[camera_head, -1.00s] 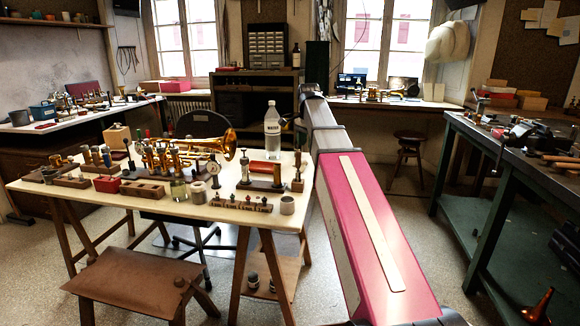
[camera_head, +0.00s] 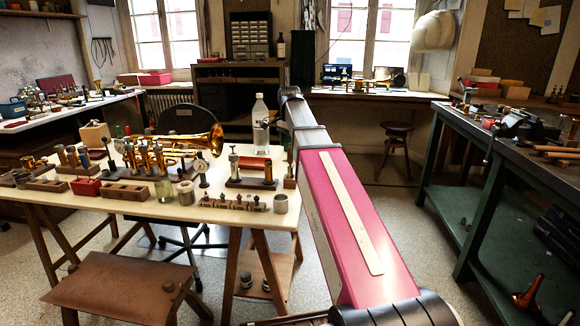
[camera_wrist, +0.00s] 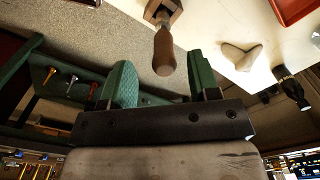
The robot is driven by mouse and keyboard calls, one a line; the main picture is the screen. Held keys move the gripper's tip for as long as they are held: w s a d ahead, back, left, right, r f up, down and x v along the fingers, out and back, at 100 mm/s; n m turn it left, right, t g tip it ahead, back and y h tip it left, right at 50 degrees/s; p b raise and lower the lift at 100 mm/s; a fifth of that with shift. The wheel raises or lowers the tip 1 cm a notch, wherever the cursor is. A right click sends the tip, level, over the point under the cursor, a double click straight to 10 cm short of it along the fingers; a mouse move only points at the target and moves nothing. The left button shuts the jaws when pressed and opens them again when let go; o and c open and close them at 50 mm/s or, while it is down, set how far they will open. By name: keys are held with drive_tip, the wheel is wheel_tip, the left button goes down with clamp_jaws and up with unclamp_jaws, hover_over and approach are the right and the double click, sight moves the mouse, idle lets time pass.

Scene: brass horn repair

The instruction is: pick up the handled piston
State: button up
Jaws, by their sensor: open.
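In the head view a small upright piece (camera_head: 290,179) at the table's right end, partly behind my arm, may be the same thing. My gripper is not clearly visible there.
The white table (camera_head: 150,208) holds a brass horn (camera_head: 205,140), a water bottle (camera_head: 260,125), and several blocks and pistons. A brown stool (camera_head: 120,283) stands in front. A green workbench (camera_head: 490,150) stands on the right, with open floor between. A dark tool (camera_wrist: 292,88) shows in the wrist view.

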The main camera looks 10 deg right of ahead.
sight(290, 163)
drive_tip(key=shift+w+d+f, duration=0.1)
drive_tip(key=shift+w+f, duration=0.05)
drive_tip(key=shift+f, duration=1)
drive_tip(key=shift+w+d+f, duration=0.1)
drive_tip(key=shift+w+f, duration=0.05)
drive_tip(key=shift+f, duration=0.95)
clamp_jaws()
drive_tip(key=shift+r, duration=0.1)
drive_tip(key=shift+r, duration=0.55)
drive_tip(key=r, duration=0.3)
drive_tip(key=shift+s+a+r, duration=0.1)
drive_tip(key=shift+s+a, duration=0.1)
drive_tip(key=shift+s, duration=0.05)
drive_tip(key=s+a+r, duration=0.6)
drive_tip(key=s+a, duration=0.1)
drive_tip(key=a, duration=0.1)
drive_tip(key=shift+s+r, duration=0.25)
drive_tip(key=shift+a, duration=0.15)
